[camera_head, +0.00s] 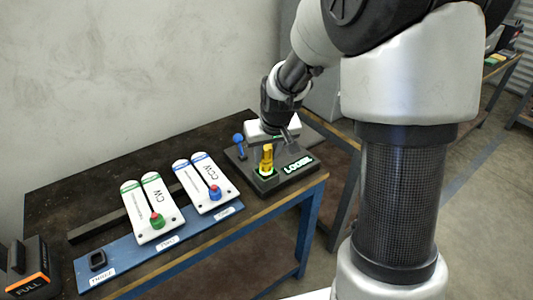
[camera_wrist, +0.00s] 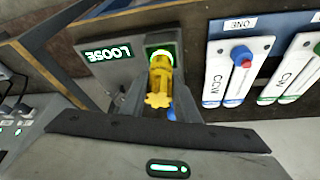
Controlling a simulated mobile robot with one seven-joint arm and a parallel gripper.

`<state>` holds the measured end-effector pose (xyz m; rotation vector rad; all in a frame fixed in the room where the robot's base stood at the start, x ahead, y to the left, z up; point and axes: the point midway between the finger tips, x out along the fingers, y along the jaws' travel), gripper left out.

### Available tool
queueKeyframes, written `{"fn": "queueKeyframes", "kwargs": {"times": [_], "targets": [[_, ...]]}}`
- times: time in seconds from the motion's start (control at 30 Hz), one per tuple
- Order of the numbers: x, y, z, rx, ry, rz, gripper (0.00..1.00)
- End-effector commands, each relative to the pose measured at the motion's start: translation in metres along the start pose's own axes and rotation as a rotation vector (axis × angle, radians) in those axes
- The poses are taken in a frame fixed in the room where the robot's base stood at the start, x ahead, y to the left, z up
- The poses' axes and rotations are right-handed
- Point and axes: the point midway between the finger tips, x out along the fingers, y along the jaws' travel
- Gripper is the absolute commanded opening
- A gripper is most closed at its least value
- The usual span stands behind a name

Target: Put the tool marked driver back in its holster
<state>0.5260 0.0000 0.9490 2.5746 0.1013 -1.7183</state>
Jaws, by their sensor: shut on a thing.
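A yellow tool (camera_head: 266,159) with a star-shaped end stands upright at the dark block (camera_head: 290,178) lettered LOOSE. It also shows in the wrist view (camera_wrist: 160,77), its lower end at a green-lit ring. I cannot read the word driver on it, nor tell how deep it sits. My gripper (camera_head: 281,147) is over the block, its fingers on either side of the yellow tool in the wrist view (camera_wrist: 160,98), shut on it. A blue-headed piece (camera_head: 238,139) stands at the block's left side, and is mostly hidden in the wrist view. I see no clearly marked holster.
Two white panel pairs, CW (camera_head: 149,209) and CCW (camera_head: 206,187), with coloured knobs, lie on the blue-edged bench left of the block. A small black holder (camera_head: 97,260) and an orange-black box marked FULL (camera_head: 28,268) stand further left. A wall closes the back.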

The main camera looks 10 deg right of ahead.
Motion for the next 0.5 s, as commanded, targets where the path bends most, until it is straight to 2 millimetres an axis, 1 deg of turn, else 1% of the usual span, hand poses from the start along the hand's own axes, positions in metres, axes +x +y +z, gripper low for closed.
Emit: {"fn": "queueKeyframes", "kwargs": {"times": [0.07,0.1,0.2,0.5], "targets": [[0.0036,0.0001,0.001,0.0,0.001,0.0,0.0],[0.0026,0.0,0.0011,0.0,0.0,0.0,0.33],[0.0024,0.0,0.0011,0.0,0.0,0.0,0.47],[0.0002,0.0,0.0001,0.0,0.0,0.0,0.47]]}}
